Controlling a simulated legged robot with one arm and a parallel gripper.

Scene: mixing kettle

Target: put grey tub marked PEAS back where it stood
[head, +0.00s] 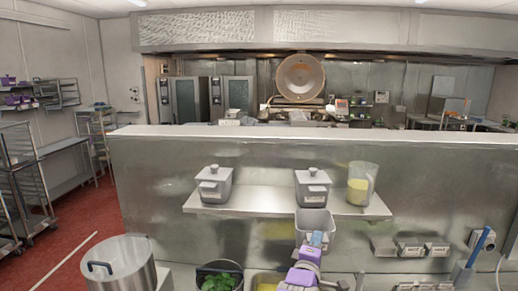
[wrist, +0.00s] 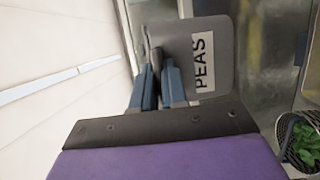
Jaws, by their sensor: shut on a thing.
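The grey tub marked PEAS (head: 314,220) is open-topped and hangs in my gripper (head: 317,240), in front of the steel shelf's (head: 260,200) front edge in the head view. The label cannot be read in the head view. The tub appears apart from the shelf, but the exact gap cannot be told.
On the shelf stand a lidded grey tub (head: 214,185) at left, another (head: 313,187) behind the held tub, and a jug of yellow contents (head: 361,184) at right. Shelf space between the two lidded tubs is clear. Below are a pot (head: 121,265) and a container of greens (head: 221,281).

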